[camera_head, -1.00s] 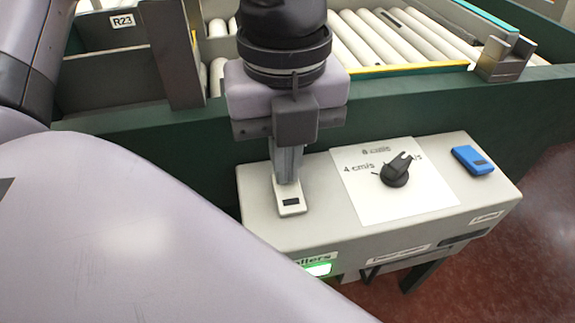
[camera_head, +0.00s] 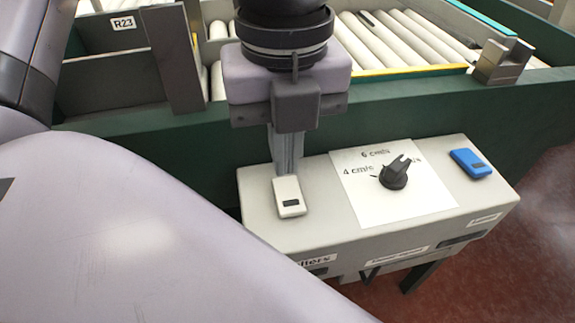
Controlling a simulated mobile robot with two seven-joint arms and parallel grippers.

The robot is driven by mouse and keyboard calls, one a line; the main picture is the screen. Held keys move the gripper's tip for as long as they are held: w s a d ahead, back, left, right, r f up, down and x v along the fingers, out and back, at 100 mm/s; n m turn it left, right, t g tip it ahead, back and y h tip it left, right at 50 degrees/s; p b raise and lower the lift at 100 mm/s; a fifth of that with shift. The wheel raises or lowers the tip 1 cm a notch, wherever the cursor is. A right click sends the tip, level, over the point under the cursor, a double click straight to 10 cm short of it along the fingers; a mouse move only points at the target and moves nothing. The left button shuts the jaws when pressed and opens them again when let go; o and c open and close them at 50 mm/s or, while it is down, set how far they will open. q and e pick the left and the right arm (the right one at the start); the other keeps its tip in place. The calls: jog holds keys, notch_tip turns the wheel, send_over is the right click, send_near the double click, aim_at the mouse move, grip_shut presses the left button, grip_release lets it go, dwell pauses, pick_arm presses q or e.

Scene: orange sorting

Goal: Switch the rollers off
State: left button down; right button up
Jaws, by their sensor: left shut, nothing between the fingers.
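A white rocker switch (camera_head: 289,197) with a dark mark sits at the left end of the grey control box (camera_head: 410,233). My left gripper (camera_head: 287,170) points down, shut and empty, with its tips at the far end of this switch. I cannot tell whether they touch it. The switch's near end stands raised. The label on the box front below it, partly hidden by my arm, ends in "llers" (camera_head: 313,261). No green light shows under that label. My right gripper is not in view.
A black knob (camera_head: 394,174) stands on a white speed card (camera_head: 430,203). A blue rocker switch (camera_head: 471,163) is at the box's right end. Behind is a dark green wall (camera_head: 400,115) with conveyor rollers (camera_head: 385,42) beyond.

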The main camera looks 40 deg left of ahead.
aim_at(285, 185)
pick_arm(q)
jog(key=shift+r+p, duration=1)
jog(key=shift+r, duration=1.25)
jog(key=shift+f, duration=0.1)
